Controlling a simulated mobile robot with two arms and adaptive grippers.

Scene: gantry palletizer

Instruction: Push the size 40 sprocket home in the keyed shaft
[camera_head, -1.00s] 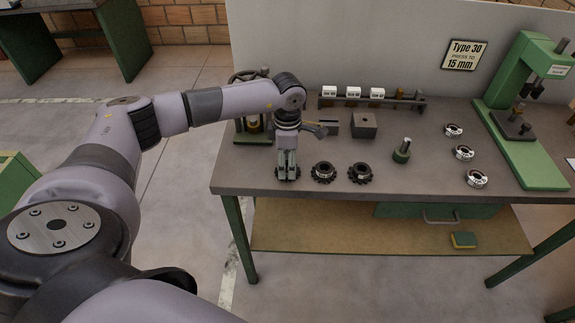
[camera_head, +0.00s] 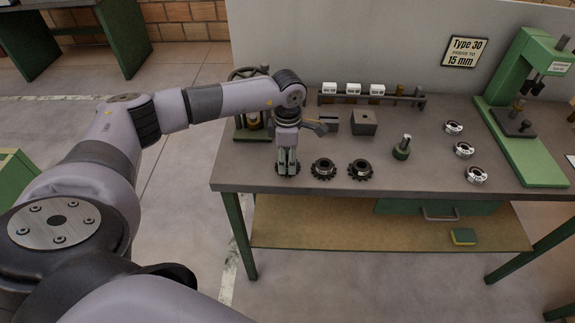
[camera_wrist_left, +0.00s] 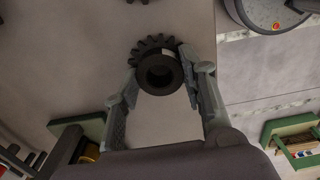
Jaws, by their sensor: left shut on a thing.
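My left gripper (camera_head: 288,168) points down at the table's front left. It is shut on a dark toothed sprocket (camera_wrist_left: 158,72), gripped by its round hub in the left wrist view. The sprocket is low at the tabletop; I cannot tell whether it touches. Two similar dark sprockets, one in the middle (camera_head: 323,169) and one to its right (camera_head: 361,170), lie flat to the right of the gripper. No size marks are readable. My right gripper is out of view.
A green press (camera_head: 518,110) stands at the right, with several shiny collars (camera_head: 463,152) left of it. A steel block (camera_head: 364,122) and a rack with white labels (camera_head: 372,97) are behind. A sign (camera_head: 464,52) reads "Type 30 press to 15 mm".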

